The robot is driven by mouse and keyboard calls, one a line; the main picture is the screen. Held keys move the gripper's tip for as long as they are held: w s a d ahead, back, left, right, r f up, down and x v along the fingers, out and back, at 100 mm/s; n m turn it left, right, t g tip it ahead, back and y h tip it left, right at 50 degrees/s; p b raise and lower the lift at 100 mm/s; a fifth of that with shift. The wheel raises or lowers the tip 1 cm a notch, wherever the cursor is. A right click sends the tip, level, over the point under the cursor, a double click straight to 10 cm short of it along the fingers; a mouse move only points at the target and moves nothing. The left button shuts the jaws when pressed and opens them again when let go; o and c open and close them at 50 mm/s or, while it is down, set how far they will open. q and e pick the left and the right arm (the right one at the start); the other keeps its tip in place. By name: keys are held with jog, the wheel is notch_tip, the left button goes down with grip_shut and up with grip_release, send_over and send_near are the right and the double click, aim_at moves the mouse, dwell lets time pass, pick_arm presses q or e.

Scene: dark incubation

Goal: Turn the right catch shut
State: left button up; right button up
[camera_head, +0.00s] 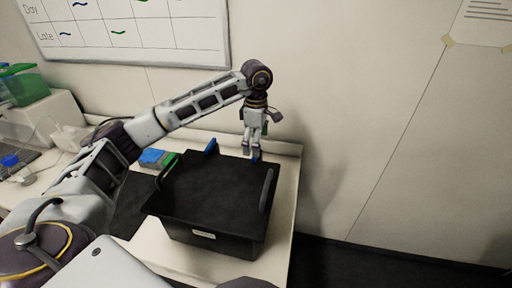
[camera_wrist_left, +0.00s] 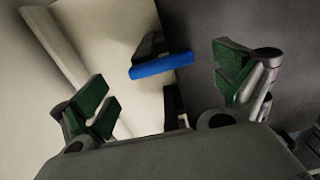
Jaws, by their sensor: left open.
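A black box (camera_head: 205,228) with a dark lid (camera_head: 218,190) stands on the white bench. Two blue catches are at its far edge. The left catch (camera_head: 211,147) is plainly seen and juts up at a slant. The right catch (camera_head: 255,158) is mostly hidden behind my left gripper (camera_head: 252,153), which points down at the far right corner. In the left wrist view my left gripper (camera_wrist_left: 168,88) is open, with green pads. The blue catch (camera_wrist_left: 160,66) lies between and beyond its fingers, apparently touching neither. My right gripper is out of view.
Handles (camera_head: 267,190) rise at the lid's sides. Blue and green blocks (camera_head: 153,157) lie left of the box. A wall with a whiteboard (camera_head: 130,35) stands close behind. The bench edge is just right of the box.

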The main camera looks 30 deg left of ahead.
pick_arm(q)
notch_tip(320, 180, up, 10)
jog(key=shift+f, duration=0.25)
dwell(0.3)
dwell(0.7)
